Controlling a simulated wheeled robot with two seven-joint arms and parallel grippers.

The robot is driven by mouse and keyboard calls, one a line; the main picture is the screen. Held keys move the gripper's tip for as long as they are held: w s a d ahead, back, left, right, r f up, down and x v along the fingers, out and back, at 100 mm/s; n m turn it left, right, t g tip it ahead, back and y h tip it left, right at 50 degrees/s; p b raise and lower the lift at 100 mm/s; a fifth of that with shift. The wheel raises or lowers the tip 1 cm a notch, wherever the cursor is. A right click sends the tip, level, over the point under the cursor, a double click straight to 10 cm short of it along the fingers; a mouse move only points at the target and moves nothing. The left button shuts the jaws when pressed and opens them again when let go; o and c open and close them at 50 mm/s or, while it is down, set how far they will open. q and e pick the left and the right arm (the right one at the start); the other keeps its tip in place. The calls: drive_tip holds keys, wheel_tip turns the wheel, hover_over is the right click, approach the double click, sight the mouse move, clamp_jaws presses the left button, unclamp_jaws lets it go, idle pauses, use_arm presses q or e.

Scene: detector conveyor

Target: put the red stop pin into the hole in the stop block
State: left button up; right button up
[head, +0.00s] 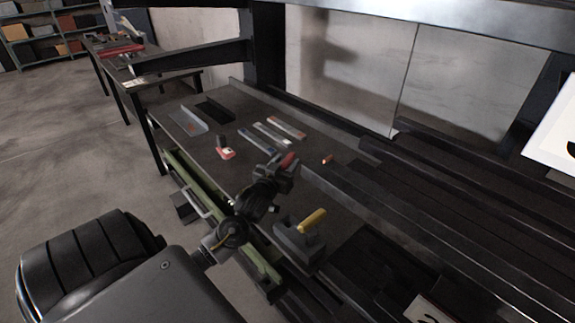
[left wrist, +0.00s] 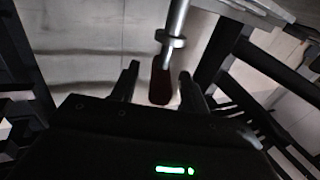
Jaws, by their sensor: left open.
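The red stop pin shows in the left wrist view as a dark red grip (left wrist: 161,84) with a collar and a bright metal shaft. A red piece (head: 287,160) at my left gripper's tip in the head view looks like the same pin. My left gripper (head: 280,165) is open over the worktable; in the left wrist view its fingers (left wrist: 158,82) stand on either side of the red grip, with gaps showing. A dark grey block (head: 297,243) with a yellow cylinder (head: 312,220) stands nearer. I cannot tell whether it is the stop block; no hole is clear. My right gripper is out of view.
On the worktable (head: 190,140) are a small red-based piece with a black post (head: 224,152), several flat strips (head: 272,134), a grey angled tray (head: 195,122) and a small orange piece (head: 327,159). Dark conveyor rails (head: 425,195) run along the right.

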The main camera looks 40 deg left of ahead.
use_arm(q)
drive_tip(key=shift+w+a, duration=0.2)
drive_tip(key=shift+w, duration=0.5)
clamp_jaws()
drive_tip(key=shift+r, duration=0.1)
